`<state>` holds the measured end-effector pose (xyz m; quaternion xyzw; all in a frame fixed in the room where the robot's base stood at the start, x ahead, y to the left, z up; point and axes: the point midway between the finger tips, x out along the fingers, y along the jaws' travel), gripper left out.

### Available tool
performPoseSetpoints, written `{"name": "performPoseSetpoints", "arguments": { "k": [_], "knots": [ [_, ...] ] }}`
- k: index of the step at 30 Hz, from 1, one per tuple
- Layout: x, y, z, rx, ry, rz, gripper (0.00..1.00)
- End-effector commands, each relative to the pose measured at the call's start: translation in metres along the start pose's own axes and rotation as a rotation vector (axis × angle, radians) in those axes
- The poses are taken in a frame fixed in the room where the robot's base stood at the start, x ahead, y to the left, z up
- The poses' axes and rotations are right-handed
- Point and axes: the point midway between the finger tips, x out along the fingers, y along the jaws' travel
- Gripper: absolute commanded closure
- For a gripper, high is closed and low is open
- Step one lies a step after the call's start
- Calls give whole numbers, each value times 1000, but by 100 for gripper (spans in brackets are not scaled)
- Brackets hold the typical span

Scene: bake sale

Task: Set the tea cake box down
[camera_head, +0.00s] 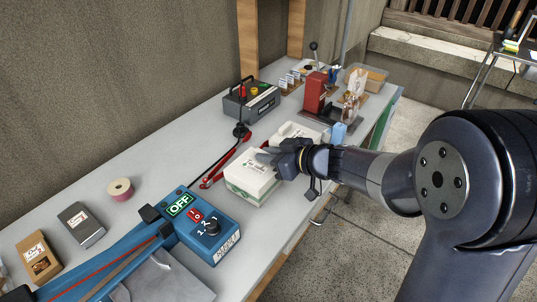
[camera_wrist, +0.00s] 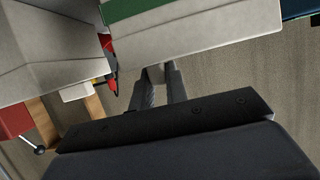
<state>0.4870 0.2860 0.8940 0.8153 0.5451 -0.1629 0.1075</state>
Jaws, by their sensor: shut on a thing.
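The tea cake box is a white carton (camera_head: 251,172) with a green band and small print on top, in the middle of the head view. My gripper (camera_head: 268,157) is shut on its far right side, and the box hangs over or rests on the bench; I cannot tell if its base touches. In the wrist view the box (camera_wrist: 205,35) fills the top, with its green band at the upper edge, and my gripper's fingers (camera_wrist: 160,75) meet its near edge. The fingertips are partly hidden by the box.
A second white box (camera_head: 298,131) stands close behind my gripper. A blue machine (camera_head: 207,225) with an OFF display stands on the grey bench (camera_head: 95,170) at the front left. Red-handled tool (camera_head: 220,168) and a battery-like unit (camera_head: 251,101) lie behind the box. Bare bench shows left of it.

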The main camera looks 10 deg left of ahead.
Motion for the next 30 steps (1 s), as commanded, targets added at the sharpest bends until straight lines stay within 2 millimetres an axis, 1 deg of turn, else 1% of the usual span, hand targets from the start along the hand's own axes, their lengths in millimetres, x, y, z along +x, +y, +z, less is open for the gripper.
{"name": "performPoseSetpoints", "arguments": {
  "k": [9,10,15,18,26,30],
  "knots": [
    [1,0,2,-2,3,1,100],
    [1,0,2,-1,1,1,84],
    [1,0,2,-1,1,0,70],
    [1,0,2,0,0,0,64],
    [0,0,1,0,0,0,64],
    [-4,0,-2,1,0,1,64]
  ]
}}
